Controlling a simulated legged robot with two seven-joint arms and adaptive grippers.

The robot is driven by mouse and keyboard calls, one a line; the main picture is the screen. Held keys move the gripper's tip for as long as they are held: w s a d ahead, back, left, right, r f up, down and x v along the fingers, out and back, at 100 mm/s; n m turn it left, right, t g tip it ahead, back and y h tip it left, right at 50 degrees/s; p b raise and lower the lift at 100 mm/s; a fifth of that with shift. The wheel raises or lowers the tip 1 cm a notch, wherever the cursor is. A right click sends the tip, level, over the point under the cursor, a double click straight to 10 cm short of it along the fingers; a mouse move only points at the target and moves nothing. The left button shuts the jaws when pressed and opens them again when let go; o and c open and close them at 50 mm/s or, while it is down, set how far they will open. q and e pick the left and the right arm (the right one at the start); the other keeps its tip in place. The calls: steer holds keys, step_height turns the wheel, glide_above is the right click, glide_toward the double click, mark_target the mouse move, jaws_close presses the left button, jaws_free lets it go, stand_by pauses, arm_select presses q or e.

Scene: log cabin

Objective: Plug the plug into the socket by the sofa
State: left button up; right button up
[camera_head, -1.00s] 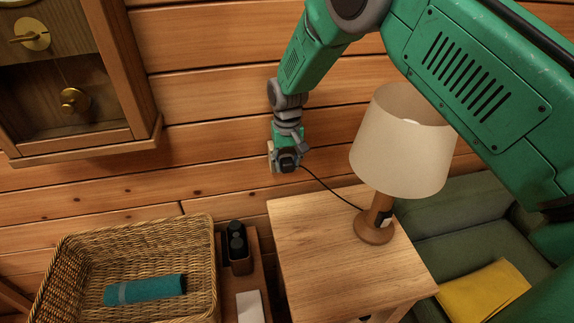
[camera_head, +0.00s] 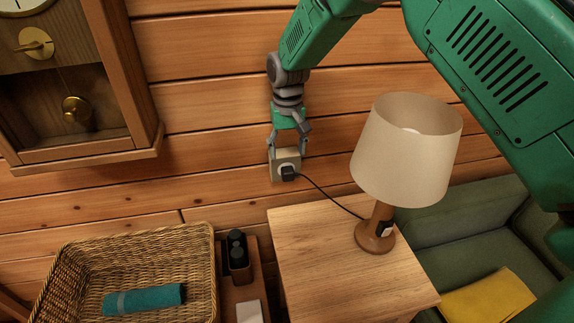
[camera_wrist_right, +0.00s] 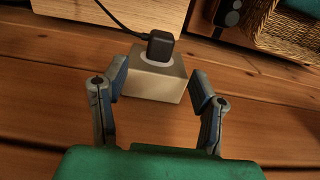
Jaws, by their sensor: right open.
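The black plug (camera_head: 288,173) sits in the round face of the pale socket box (camera_head: 280,160) on the log wall, with its cord running right to the table lamp. In the right wrist view the plug (camera_wrist_right: 160,45) stands upright in the socket box (camera_wrist_right: 156,80), and its prongs are hidden. My right gripper (camera_head: 288,145) is just above the socket box. In the wrist view the right gripper (camera_wrist_right: 158,82) is open, its fingers apart on either side of the box and clear of the plug. The sofa (camera_head: 475,240) is at the right. My left gripper is not in view.
The lamp (camera_head: 408,150) stands on a wooden side table (camera_head: 340,260) below and right of the socket. A wicker basket (camera_head: 195,270) is at lower left, with a black object (camera_head: 237,252) beside it. A wall clock (camera_head: 75,100) hangs at upper left.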

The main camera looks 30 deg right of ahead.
steer(key=shift+r, duration=2.2)
